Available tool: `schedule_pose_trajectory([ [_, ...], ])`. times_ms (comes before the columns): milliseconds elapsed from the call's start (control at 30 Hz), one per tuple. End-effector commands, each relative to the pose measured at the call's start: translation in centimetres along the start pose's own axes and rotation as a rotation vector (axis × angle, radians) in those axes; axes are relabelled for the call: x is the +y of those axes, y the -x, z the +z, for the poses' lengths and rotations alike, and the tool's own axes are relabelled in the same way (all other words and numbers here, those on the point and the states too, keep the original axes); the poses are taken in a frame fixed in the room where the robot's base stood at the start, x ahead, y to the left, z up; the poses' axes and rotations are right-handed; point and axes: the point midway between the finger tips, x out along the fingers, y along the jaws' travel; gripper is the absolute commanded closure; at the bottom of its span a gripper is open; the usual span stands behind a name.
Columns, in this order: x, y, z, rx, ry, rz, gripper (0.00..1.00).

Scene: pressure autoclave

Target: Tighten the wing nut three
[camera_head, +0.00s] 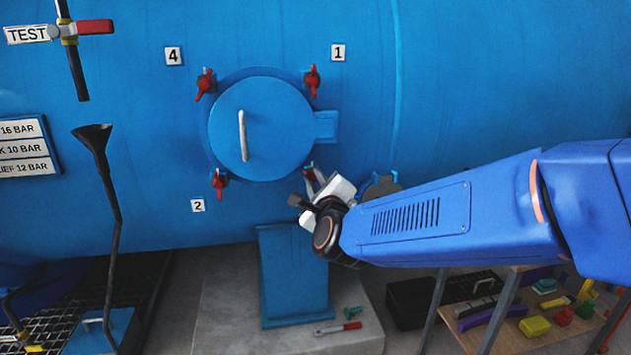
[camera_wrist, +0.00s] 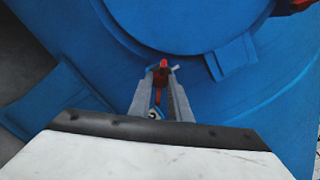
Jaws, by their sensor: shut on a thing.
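The round blue hatch (camera_head: 262,130) with a pale vertical handle (camera_head: 243,136) is closed on the blue vessel. Red wing nuts sit around its rim: one by label 4 (camera_head: 204,84), one by label 1 (camera_head: 312,80), one by label 2 (camera_head: 219,183). The remaining wing nut, at lower right, is mostly hidden by my gripper in the head view; its label is not visible. My gripper (camera_head: 312,178) reaches it from the lower right. In the wrist view, my gripper (camera_wrist: 160,92) is shut on this red wing nut (camera_wrist: 160,74), whose red tip shows between the fingers.
A blue pedestal (camera_head: 293,275) stands below the hatch. A low table (camera_head: 505,330) with coloured items is at lower right. A black funnel pipe (camera_head: 108,190) stands at left.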

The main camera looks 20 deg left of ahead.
Motion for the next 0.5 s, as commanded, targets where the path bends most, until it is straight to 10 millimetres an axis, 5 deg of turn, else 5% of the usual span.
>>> schedule_pose_trajectory([
  [500,0.27,0.04,-0.14,0.003,-0.485,0.002,1.00],
])
